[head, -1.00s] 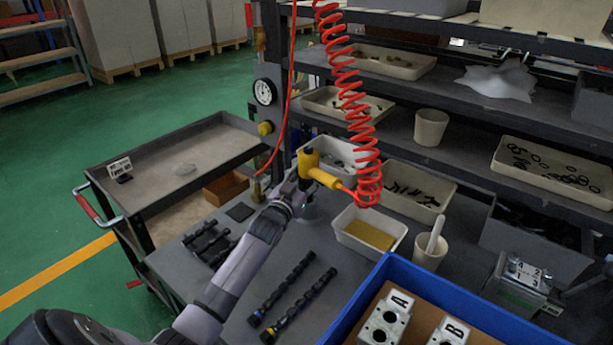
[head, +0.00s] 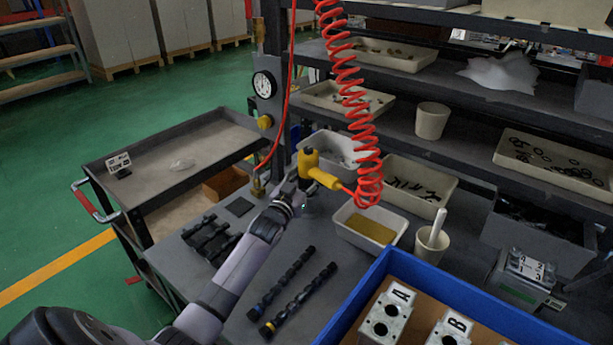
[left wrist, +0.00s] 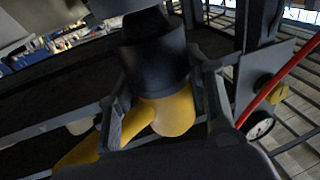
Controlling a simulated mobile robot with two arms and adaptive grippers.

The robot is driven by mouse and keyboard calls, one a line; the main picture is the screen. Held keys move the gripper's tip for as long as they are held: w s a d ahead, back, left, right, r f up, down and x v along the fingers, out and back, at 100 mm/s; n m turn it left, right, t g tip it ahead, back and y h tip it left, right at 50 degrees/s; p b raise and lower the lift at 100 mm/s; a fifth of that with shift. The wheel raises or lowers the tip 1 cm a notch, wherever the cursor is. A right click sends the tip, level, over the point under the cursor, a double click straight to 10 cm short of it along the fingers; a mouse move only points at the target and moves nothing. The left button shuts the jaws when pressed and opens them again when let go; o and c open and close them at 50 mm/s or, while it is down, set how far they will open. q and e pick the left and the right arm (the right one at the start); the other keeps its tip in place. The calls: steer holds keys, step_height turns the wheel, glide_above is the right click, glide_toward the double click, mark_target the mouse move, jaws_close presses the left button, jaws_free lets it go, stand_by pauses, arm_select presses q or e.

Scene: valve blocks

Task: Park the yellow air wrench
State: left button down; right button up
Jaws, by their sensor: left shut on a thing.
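The yellow air wrench (head: 322,177) is held above the back of the workbench, with a red coiled hose (head: 361,130) running up from its handle end. My left gripper (head: 299,186) is shut on it. In the left wrist view the wrench's yellow body (left wrist: 172,112) sits between the two fingers, with its dark round nose above. My right gripper is not in view.
A white bin (head: 338,150) stands just behind the wrench, and a tray with a yellow pad (head: 371,229) is to its right. Black spool rods (head: 288,295) lie in front. A blue crate (head: 440,279) holds valve blocks. A gauge (head: 264,84) is on the post.

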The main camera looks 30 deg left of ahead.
arm_select(q)
steer(key=shift+f+b, duration=0.55)
steer(key=shift+f, duration=0.05)
stand_by(0.3)
steer(key=c, duration=0.7)
jaws_free()
steer(key=shift+f, duration=0.4)
steer(key=s, duration=0.5)
steer(key=s+d, duration=0.1)
steer(key=s, duration=0.1)
steer(key=shift+s+d, duration=0.1)
steer(key=shift+s, duration=0.15)
